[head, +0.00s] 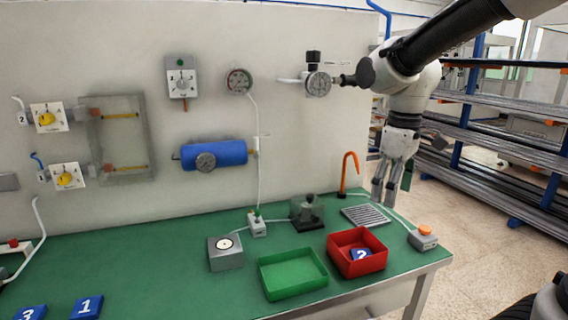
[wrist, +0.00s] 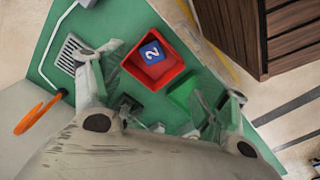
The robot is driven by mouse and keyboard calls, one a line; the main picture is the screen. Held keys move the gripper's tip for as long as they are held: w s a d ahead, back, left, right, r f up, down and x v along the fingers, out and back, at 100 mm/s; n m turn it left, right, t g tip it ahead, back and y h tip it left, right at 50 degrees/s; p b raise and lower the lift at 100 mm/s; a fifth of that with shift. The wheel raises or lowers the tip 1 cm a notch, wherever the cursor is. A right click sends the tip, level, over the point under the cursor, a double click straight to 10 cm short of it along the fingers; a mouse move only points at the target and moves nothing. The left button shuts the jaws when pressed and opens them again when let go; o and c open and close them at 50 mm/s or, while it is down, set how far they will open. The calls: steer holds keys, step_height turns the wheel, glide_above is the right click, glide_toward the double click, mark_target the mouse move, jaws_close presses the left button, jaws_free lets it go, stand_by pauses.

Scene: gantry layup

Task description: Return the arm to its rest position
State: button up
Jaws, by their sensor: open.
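My gripper (head: 386,182) hangs fingers down over the right end of the green table, near the orange hook. Its fingers are apart with nothing between them. In the wrist view my gripper (wrist: 165,110) also shows open, with the red bin (wrist: 133,84) and the green bin (wrist: 183,92) below and beyond it. My arm reaches in from the upper right of the head view. The red bin (head: 337,262) holds a blue tile marked 2 (head: 361,254). The green bin (head: 290,289) beside it looks empty.
The orange hook (head: 343,172), a grey grate (head: 366,216) and a box with an orange button (head: 424,238) are close to my gripper. A wall panel (head: 300,130) with gauges stands behind. Metal racks (head: 500,140) stand at right. Blue tiles 1 (head: 87,307) and 3 (head: 31,312) lie at front left.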

steer(key=s+d+r+m+t, duration=0.2)
steer(key=s+d+m+t, duration=0.2)
steer(key=s+d+m, duration=0.5)
steer(key=s+d, duration=0.3)
steer(key=s, duration=0.2)
steer(key=shift+s, duration=0.4)
steer(key=shift+r, duration=0.1)
stand_by(0.6)
